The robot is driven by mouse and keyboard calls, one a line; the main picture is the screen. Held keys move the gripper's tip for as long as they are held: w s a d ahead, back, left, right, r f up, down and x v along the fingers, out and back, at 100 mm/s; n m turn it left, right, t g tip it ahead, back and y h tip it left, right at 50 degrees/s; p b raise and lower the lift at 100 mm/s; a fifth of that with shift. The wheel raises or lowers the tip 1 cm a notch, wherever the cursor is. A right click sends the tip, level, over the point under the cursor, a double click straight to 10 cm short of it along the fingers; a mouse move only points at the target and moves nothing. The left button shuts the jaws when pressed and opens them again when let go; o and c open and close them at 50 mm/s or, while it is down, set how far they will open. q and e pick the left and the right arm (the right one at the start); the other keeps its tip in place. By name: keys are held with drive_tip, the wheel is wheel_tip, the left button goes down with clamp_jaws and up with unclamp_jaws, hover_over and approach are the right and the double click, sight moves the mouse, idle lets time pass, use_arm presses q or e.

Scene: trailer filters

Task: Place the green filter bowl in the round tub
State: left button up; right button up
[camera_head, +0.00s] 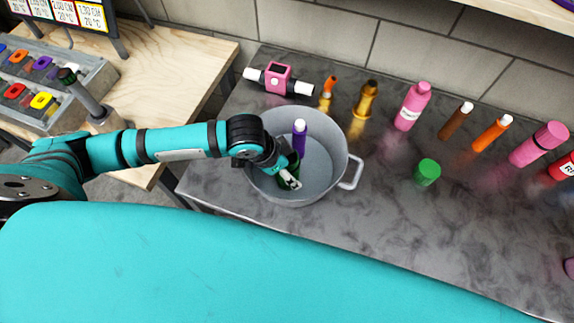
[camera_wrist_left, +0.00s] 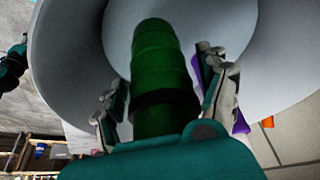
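The round grey tub (camera_head: 325,172) stands on the dark counter, with a handle at its right. The dark green filter bowl (camera_head: 283,184) is inside the tub at its left side, partly hidden by my left gripper (camera_head: 291,177). In the left wrist view, the green bowl (camera_wrist_left: 162,65) lies between the two fingers of my left gripper (camera_wrist_left: 163,88). Narrow gaps show between it and the fingertips, so the gripper looks open around it. I cannot tell whether the bowl touches the tub floor.
A purple piece with a white top (camera_head: 299,138) is in the tub. A short bright green piece (camera_head: 427,172) stands right of the tub. A pink device (camera_head: 278,78) and several bottles and tubes line the back.

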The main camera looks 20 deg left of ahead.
use_arm(q)
drive_tip(key=shift+r, duration=0.1)
drive_tip(key=v, duration=1.2)
idle(0.4)
